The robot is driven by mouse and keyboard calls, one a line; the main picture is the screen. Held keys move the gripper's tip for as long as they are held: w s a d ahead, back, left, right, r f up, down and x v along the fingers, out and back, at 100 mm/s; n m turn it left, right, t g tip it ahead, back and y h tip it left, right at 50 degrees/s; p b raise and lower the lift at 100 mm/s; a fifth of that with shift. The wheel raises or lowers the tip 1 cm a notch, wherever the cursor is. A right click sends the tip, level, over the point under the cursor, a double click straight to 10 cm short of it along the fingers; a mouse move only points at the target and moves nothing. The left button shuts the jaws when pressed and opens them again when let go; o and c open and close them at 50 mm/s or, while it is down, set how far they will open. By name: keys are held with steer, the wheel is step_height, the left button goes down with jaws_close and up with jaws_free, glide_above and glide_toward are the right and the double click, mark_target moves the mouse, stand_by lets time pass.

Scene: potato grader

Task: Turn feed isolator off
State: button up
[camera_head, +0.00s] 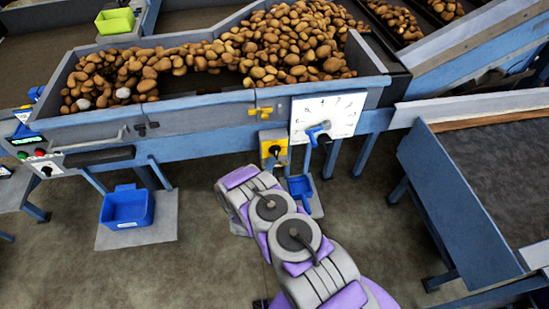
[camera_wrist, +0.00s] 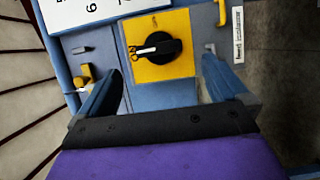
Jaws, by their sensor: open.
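The feed isolator is a round black rotary knob (camera_wrist: 157,47) on a square yellow plate (camera_wrist: 178,72). Its white-marked pointer points to the left in the wrist view. A white label (camera_wrist: 238,36) beside it appears to read feed isolator. In the head view the yellow isolator box (camera_head: 264,137) sits on the grader's front, left of the white dial. My gripper (camera_wrist: 162,70) is open, with its two blue fingers apart on either side of the plate's lower part, short of the knob. It holds nothing. I cannot make out the gripper in the head view.
A white numbered dial (camera_head: 347,112) with a blue pointer is right of the isolator. Potatoes (camera_head: 290,45) fill the hopper. A red and green button panel (camera_head: 40,160) is far left.

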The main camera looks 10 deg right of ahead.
mark_target(276, 152)
steer(key=x, duration=0.7)
steer(key=shift+b, duration=0.45)
steer(key=shift+w, duration=0.1)
steer(key=c, duration=1.1)
